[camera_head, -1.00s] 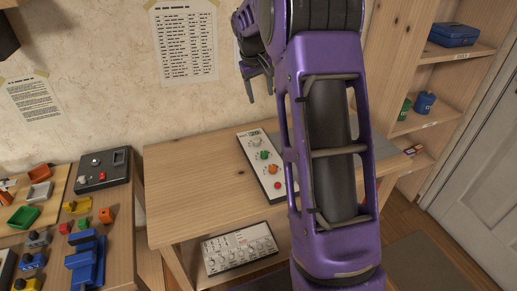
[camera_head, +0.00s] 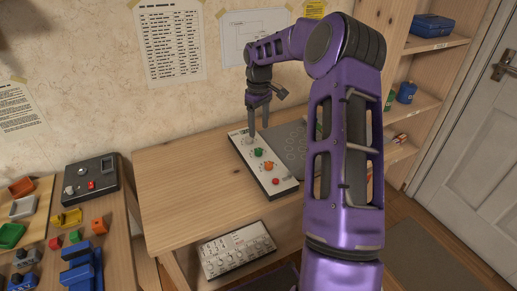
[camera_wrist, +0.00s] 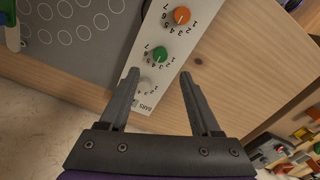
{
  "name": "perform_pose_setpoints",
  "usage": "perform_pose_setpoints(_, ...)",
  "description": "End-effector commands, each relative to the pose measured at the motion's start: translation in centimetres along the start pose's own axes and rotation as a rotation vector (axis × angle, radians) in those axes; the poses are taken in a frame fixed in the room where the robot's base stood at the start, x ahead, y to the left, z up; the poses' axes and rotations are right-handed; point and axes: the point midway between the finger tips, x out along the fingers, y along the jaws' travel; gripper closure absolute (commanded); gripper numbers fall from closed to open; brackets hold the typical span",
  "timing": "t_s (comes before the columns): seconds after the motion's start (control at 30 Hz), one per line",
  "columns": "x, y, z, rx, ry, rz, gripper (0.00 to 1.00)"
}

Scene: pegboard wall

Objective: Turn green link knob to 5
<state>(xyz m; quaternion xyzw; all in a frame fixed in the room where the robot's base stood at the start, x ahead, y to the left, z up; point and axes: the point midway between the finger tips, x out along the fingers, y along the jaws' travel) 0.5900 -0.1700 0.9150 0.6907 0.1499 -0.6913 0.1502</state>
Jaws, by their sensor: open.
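The green knob (camera_head: 258,152) is the middle knob on a white panel (camera_head: 284,187) lying on the wooden table. A white knob (camera_head: 247,141) and an orange knob (camera_head: 268,166) sit on either side of it. In the wrist view the green knob (camera_wrist: 160,54) has a printed number scale around it; its exact setting is too small to read surely. My gripper (camera_head: 259,125) is open and empty above the white-knob end of the panel. In the wrist view its fingers (camera_wrist: 158,75) point toward the panel, with the green knob between their lines and apart from them.
A grey plate with circles (camera_head: 290,145) lies right of the panel. Another panel with several knobs (camera_head: 238,250) is on the lower shelf. A side table (camera_head: 124,240) at left holds coloured parts and a dark box (camera_head: 92,177). The table left of the panel is clear.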

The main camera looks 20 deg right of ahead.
Motion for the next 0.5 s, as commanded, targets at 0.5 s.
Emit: perform_pose_setpoints(0.5,8.6,-0.1,0.0,0.001,0.0,-0.001,0.36)
